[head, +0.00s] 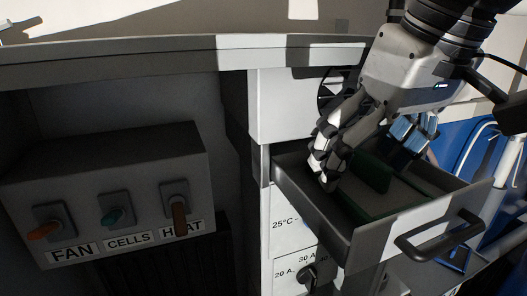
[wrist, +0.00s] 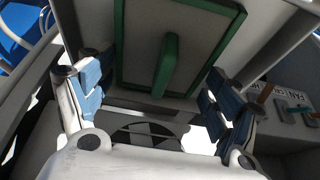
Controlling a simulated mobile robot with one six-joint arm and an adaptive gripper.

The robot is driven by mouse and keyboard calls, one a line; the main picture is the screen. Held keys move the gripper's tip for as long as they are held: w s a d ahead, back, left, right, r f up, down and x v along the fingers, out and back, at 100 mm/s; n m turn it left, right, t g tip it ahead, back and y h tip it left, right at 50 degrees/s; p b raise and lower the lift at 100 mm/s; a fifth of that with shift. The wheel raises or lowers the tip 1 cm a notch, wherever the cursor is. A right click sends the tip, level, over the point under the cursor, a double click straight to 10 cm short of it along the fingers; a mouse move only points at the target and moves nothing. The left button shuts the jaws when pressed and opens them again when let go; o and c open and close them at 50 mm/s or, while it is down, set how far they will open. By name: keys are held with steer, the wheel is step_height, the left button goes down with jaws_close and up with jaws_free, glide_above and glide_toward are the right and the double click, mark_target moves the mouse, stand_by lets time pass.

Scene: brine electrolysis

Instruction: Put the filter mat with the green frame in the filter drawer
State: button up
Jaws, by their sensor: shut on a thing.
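The filter mat with the green frame (wrist: 119,50) lies in the open filter drawer (head: 352,240). Its raised green handle (head: 373,172) points up and also shows in the wrist view (wrist: 166,65). My gripper (head: 368,160) reaches down into the drawer. Its fingers (wrist: 155,88) are spread wide, one on each side of the handle, with a visible gap on both sides. The fingertips are close to the frame's side edges; I cannot tell whether they touch them. Part of the mat is hidden behind my fingers and the drawer wall.
The drawer's dark handle (head: 438,236) sticks out at the front right. A switch box (head: 105,190) marked FAN, CELLS and HEAT stands at the left. A worktop (head: 180,50) runs above. A dial panel (head: 290,255) is below the drawer. Something blue stands at the right.

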mark_target(391, 197)
steer(key=shift+s+d, duration=0.15)
steer(key=shift+s, duration=0.6)
steer(key=o, duration=0.9)
steer(key=shift+s, duration=0.15)
steer(key=shift+c, duration=0.2)
steer(key=o, duration=0.3)
steer(key=shift+w, duration=0.5)
steer(key=shift+o, duration=0.2)
steer(key=shift+s, duration=0.3)
steer(key=shift+w+r, duration=0.1)
steer(key=shift+w, duration=0.1)
steer(key=p+v, duration=0.3)
steer(key=v, duration=0.9)
steer(key=shift+s, duration=0.15)
